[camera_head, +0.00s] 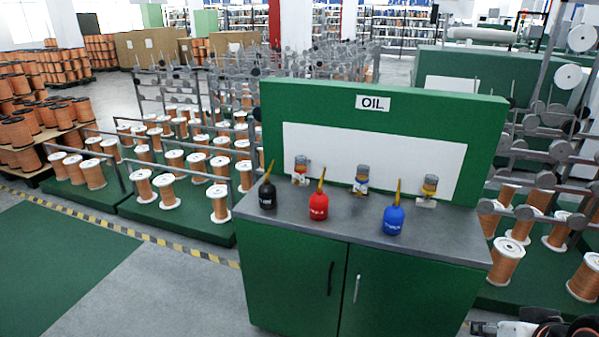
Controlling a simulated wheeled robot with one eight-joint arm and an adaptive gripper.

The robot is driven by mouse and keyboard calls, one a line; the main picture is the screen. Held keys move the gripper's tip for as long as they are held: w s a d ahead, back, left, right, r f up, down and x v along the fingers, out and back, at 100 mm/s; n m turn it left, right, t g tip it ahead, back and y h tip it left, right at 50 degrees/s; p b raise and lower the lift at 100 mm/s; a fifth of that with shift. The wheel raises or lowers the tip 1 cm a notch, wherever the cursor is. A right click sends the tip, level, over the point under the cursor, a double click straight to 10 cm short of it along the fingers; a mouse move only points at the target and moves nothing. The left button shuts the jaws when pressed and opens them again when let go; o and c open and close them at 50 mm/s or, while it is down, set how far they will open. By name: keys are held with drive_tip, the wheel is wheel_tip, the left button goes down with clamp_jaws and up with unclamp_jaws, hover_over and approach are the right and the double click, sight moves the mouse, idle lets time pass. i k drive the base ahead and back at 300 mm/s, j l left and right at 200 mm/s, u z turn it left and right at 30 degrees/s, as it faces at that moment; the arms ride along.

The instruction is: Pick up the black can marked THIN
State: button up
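The black can (267,194) with a yellow-orange spout stands upright at the left end of the grey top of the green OIL cabinet (375,248). It carries a small white label, too small to read surely. A red can (319,205) and a blue can (393,217) of the same shape stand to its right. Part of my gripper (478,328) shows at the bottom right corner, low beside the cabinet's right side and well apart from the cans. It is cut off by the frame edge, so its opening cannot be judged.
Three small grey-topped containers (361,180) stand behind the cans, before a white panel (372,152). Racks with copper spools (219,203) flank the cabinet on both sides. Open grey floor (150,285) lies at front left, with a yellow-black stripe.

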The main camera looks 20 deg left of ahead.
sight(267, 191)
drive_tip(key=i+j, duration=0.1)
drive_tip(key=j, duration=0.5)
drive_tip(key=i+j, duration=0.1)
drive_tip(key=j, duration=0.5)
drive_tip(key=i+j, duration=0.1)
drive_tip(key=j, duration=0.55)
